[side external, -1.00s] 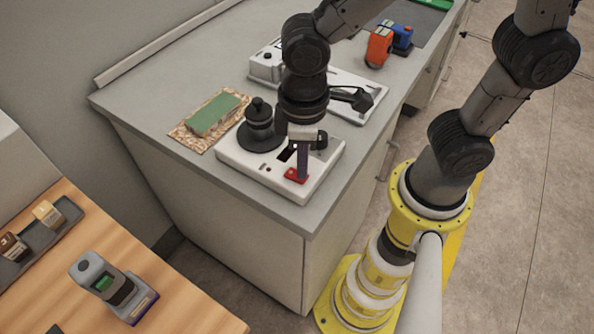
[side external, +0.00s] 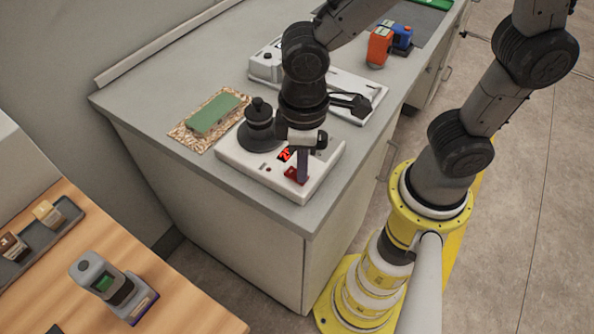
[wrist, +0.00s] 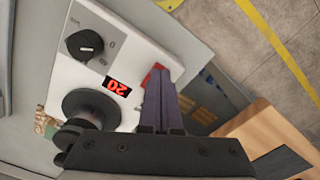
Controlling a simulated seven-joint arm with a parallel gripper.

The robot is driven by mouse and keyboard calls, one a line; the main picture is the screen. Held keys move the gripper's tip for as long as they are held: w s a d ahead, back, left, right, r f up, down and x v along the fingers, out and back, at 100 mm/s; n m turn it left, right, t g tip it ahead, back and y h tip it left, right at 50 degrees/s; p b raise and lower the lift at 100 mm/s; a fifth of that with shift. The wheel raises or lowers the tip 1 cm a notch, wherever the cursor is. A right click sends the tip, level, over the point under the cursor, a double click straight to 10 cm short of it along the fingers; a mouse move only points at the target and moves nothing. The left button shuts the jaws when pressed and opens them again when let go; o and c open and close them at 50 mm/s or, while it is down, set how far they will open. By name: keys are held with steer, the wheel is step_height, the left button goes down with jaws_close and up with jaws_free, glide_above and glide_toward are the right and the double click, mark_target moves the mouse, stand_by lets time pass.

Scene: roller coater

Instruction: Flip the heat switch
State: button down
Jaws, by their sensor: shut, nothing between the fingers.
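The white roller coater base unit (side external: 262,173) stands on the grey counter near its front corner. Its red heat switch (side external: 294,176) is on the top near the front edge; in the wrist view the switch (wrist: 150,76) is partly hidden behind my fingers. The display (side external: 284,154) is lit red and reads 20 in the wrist view (wrist: 118,88). My gripper (side external: 303,180) is shut and empty, with its fingertips at the red switch. They look to be touching it. A black knob (wrist: 84,44) also sits on the unit.
A black round part (side external: 259,130) stands on the unit's left side. A green block on a speckled board (side external: 188,143) lies to the left. A second white device (side external: 350,92) is behind. Orange and blue items (side external: 380,46) stand farther back.

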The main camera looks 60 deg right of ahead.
step_height(320, 180, up, 7)
stand_by(0.8)
steer(key=s+d+r+m+t, duration=0.2)
steer(key=d+m, duration=0.1)
steer(key=d, duration=0.4)
steer(key=s+d+r+m+t, duration=0.2)
steer(key=s+d+m+t, duration=0.1)
steer(key=d, duration=0.5)
steer(key=shift+d+r+t, duration=0.25)
steer(key=shift+r+t, duration=0.05)
steer(key=shift+r, duration=0.1)
stand_by(0.9)
